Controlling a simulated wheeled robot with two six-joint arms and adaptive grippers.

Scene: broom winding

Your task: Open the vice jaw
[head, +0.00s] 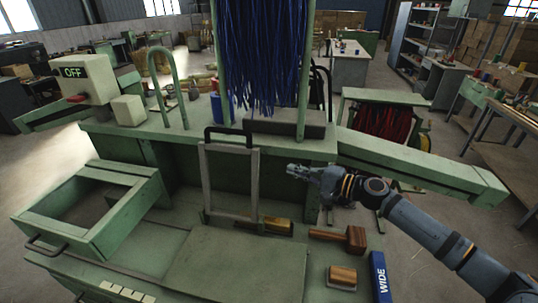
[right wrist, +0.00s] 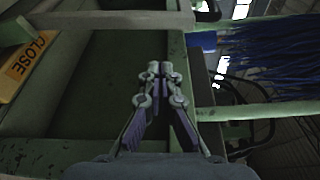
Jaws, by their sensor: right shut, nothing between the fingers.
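No part is clearly marked as the vice jaw. A dark block (head: 285,126) on the green bench (head: 190,140) sits under the hanging blue bristles (head: 265,55) and may be part of the vice. A grey metal frame (head: 206,185) with a black handle (head: 227,133) stands upright at the bench front. A yellow piece (head: 279,226) lies near its foot; the right wrist view shows a yellow label reading CLOSE (right wrist: 25,62). My right gripper (head: 293,170) is shut and empty, right of the frame and apart from it. My left gripper is out of view.
A wooden mallet (head: 340,237), a wooden-backed brush (head: 342,276) and a blue box marked WIDE (head: 380,277) lie on the lower bench. An open green drawer (head: 95,210) juts out at left. A switch box reading OFF (head: 85,80) stands behind it.

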